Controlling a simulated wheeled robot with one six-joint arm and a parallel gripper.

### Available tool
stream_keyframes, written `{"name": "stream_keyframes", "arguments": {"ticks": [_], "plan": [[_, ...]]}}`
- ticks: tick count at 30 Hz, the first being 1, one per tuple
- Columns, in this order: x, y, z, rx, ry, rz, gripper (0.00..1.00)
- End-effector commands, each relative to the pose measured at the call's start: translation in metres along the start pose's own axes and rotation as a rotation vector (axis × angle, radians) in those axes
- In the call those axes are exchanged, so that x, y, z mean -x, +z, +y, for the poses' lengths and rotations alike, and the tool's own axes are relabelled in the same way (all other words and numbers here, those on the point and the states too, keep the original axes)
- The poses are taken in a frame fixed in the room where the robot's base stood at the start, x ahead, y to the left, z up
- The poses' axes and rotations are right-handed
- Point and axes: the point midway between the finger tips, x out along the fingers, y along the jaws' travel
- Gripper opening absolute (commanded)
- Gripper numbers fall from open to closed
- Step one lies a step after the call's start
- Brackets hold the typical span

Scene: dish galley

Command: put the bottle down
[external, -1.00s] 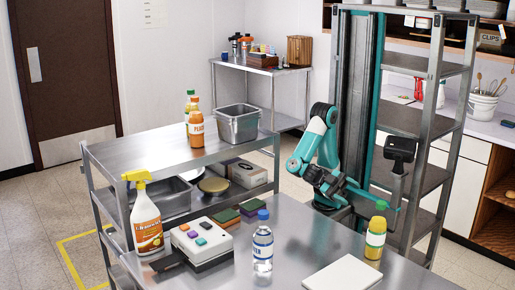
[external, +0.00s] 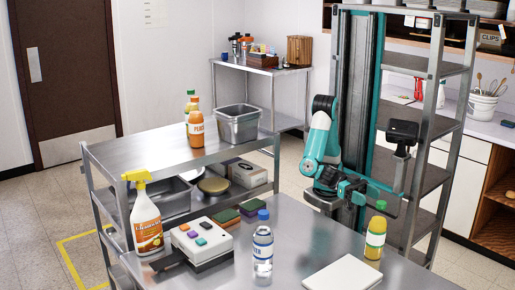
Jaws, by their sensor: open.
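I cannot tell whether a finger touches the bottle. My gripper holds nothing that I can see.
A water bottle (external: 263,250) with a blue cap, a white board (external: 343,275), a button box (external: 199,243) and a spray bottle (external: 146,220) stand on the steel table (external: 312,235). Bare table lies between the two bottles. A shelf rack (external: 440,130) stands behind on the right.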

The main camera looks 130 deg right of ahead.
Motion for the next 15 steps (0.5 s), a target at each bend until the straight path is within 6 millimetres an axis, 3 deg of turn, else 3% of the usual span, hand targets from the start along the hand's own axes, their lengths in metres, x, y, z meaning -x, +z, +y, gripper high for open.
{"name": "stream_keyframes", "arguments": {"ticks": [3, 10, 15], "plan": [[-0.019, -0.002, 0.000, 0.000, -0.002, -0.001, 0.65], [-0.036, -0.001, -0.001, -0.002, -0.002, -0.001, 0.65], [-0.063, 0.000, -0.001, -0.002, -0.003, -0.001, 0.65]]}}
